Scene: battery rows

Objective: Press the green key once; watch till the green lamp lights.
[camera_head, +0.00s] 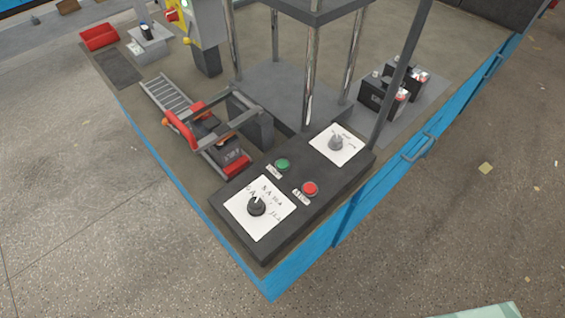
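The green key (282,165) is a round button on a dark sloping control panel (325,203), with a small label beside it. Nothing touches it. A small green spot (184,3), possibly the green lamp, shows at the top edge on a grey and yellow post box (207,22). It is cut by the frame, and I cannot tell whether it is lit. Neither of my grippers is in view.
A red button (310,189) sits right of the green key. A black knob (256,206) and a grey knob (336,143) flank them on white plates. Metal posts (312,75) rise behind the panel. Batteries (384,95) stand at right. Floor in front is clear.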

